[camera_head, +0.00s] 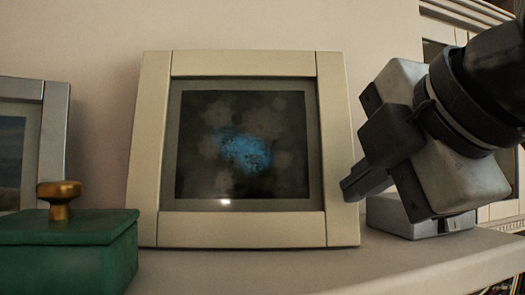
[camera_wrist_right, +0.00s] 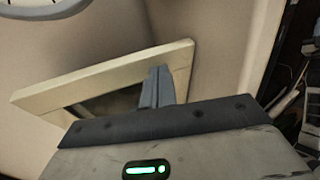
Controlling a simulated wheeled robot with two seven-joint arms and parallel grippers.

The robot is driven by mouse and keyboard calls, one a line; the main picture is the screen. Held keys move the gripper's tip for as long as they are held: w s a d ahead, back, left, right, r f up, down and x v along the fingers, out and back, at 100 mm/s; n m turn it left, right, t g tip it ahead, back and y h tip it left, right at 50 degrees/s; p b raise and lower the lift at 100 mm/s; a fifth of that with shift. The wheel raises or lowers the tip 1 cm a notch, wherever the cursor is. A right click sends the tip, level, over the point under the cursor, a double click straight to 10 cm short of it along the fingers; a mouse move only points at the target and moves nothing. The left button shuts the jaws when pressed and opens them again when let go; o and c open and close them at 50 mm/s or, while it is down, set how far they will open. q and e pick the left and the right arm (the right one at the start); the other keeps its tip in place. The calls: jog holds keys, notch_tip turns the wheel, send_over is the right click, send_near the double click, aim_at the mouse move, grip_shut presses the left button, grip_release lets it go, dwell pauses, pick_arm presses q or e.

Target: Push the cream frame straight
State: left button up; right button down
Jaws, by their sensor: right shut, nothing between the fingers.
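The cream frame (camera_head: 242,229) stands on the shelf close to the wall, around a dark picture with a blue patch. Its lower edge looks about level in the head view, and it also shows in the wrist view (camera_wrist_right: 98,78), partly hidden by my gripper. My right gripper (camera_head: 350,188) is shut and empty at the frame's right edge. Its fingertips overlap the lower part of that edge in the head view; I cannot tell whether they touch it. The fingers also show in front of the frame in the wrist view (camera_wrist_right: 157,82). My left gripper is out of view.
A green box (camera_head: 65,252) with a brass knob (camera_head: 59,200) stands at the front left. A grey frame (camera_head: 55,140) is cut off at the left edge. A low grey object (camera_head: 385,215) sits behind my right gripper. The shelf (camera_head: 400,268) is bare at the front right.

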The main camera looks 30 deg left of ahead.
aim_at(338, 172)
jog(key=shift+w+a, duration=0.9)
jog(key=shift+a, duration=0.3)
jog(key=shift+w+a, duration=0.9)
jog(key=shift+a, duration=0.25)
dwell(1.1)
jog(key=shift+s+d+r, duration=0.15)
jog(key=shift+s+d, duration=0.55)
jog(key=shift+d, duration=0.25)
jog(key=shift+s+d+r, duration=0.2)
jog(key=shift+s+d, duration=0.55)
jog(key=shift+d, duration=0.15)
jog(key=shift+s+d+r, duration=0.15)
jog(key=shift+s+d, duration=0.55)
jog(key=shift+d, duration=0.25)
